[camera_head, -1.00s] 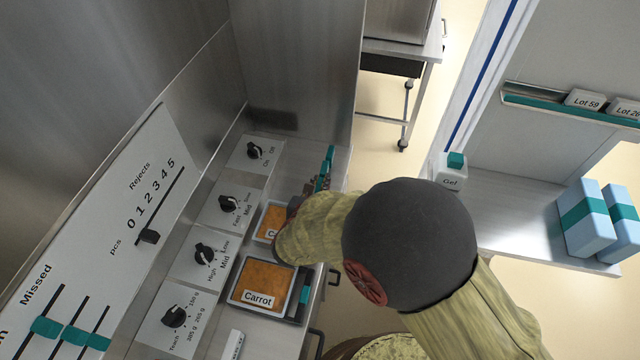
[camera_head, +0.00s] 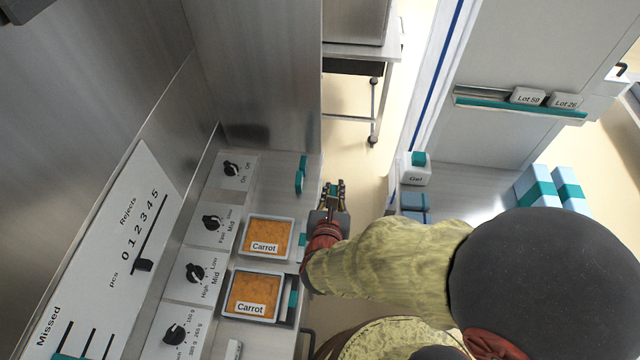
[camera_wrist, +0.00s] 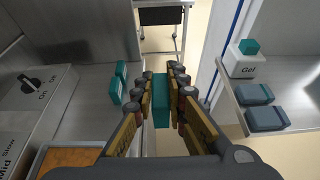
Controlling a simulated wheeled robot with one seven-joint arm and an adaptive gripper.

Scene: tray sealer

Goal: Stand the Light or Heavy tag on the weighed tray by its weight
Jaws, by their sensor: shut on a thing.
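My gripper (camera_head: 335,192) is just right of the steel counter's edge in the head view. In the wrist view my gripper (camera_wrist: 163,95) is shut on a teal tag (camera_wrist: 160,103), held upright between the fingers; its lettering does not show. Two trays of orange food labelled Carrot sit on the counter, an upper tray (camera_head: 285,224) and a lower tray (camera_head: 237,312). Which was weighed is not clear.
A sloped panel with knobs (camera_head: 211,223) runs left of the trays. A steel wall closes the counter's far end. To the right, across a floor gap, a shelf holds a Gel dispenser (camera_head: 415,172) and blue packs (camera_head: 540,187). A cart (camera_head: 362,55) stands beyond.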

